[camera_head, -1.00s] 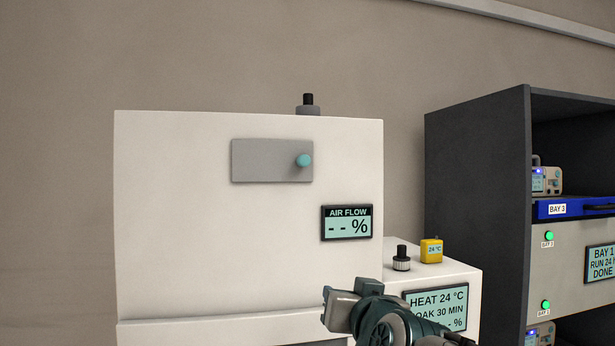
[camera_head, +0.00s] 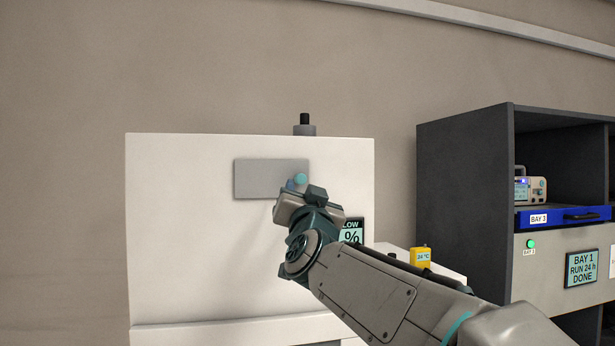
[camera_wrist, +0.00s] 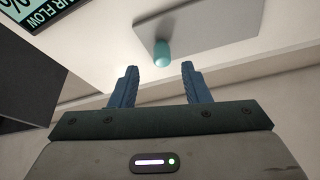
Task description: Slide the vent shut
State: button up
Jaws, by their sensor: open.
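The vent is a grey rectangular plate (camera_head: 258,179) on the upper front of the white cabinet (camera_head: 190,240). A round teal knob (camera_head: 300,179) sits near the plate's right end. In the wrist view the knob (camera_wrist: 162,54) stands out from the plate (camera_wrist: 205,30), just beyond the fingertips and between their lines. My gripper (camera_wrist: 158,72) is open and empty, with its two blue fingers apart. In the head view my gripper (camera_head: 292,188) is just below the knob and hides the plate's lower right corner. Whether a fingertip touches the knob I cannot tell.
An air flow display (camera_head: 352,232) is partly hidden behind my arm. A black-topped fitting (camera_head: 304,126) stands on the cabinet. A yellow timer (camera_head: 420,257) sits on a lower box to the right. A dark shelf unit (camera_head: 465,200) with bays stands further right.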

aim_at(301, 182)
jog(key=shift+p+x, duration=0.7)
jog(key=shift+x, duration=1.9)
jog(key=shift+s+a, duration=0.1)
jog(key=shift+a, duration=0.05)
grip_shut()
